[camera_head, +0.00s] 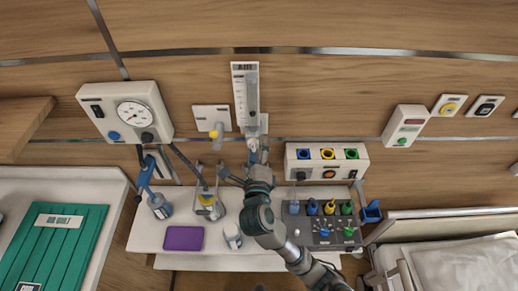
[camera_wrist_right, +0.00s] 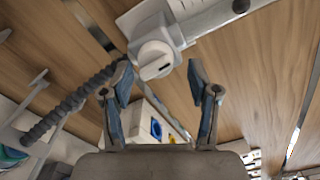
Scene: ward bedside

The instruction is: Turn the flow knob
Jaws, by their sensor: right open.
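The flow meter (camera_head: 246,92) is a tall clear tube on a scaled plate on the wood wall. The flow knob (camera_wrist_right: 153,58) is a pale round knob with a dark slot at its lower end; in the head view the knob (camera_head: 253,144) is partly hidden by my fingers. My right gripper (camera_head: 243,162) is open just below the knob. In the wrist view, the right gripper (camera_wrist_right: 159,82) has its two fingers spread, with the knob beyond the tips, nearer the left finger. I cannot tell whether they touch. My left gripper is not in view.
A ribbed hose (camera_wrist_right: 70,105) runs left of the gripper. A gauge box (camera_head: 127,112) and a socket panel (camera_head: 327,160) flank the meter. Below, the shelf (camera_head: 180,220) holds a purple pad (camera_head: 184,238), bottles and a tray of coloured connectors (camera_head: 322,232).

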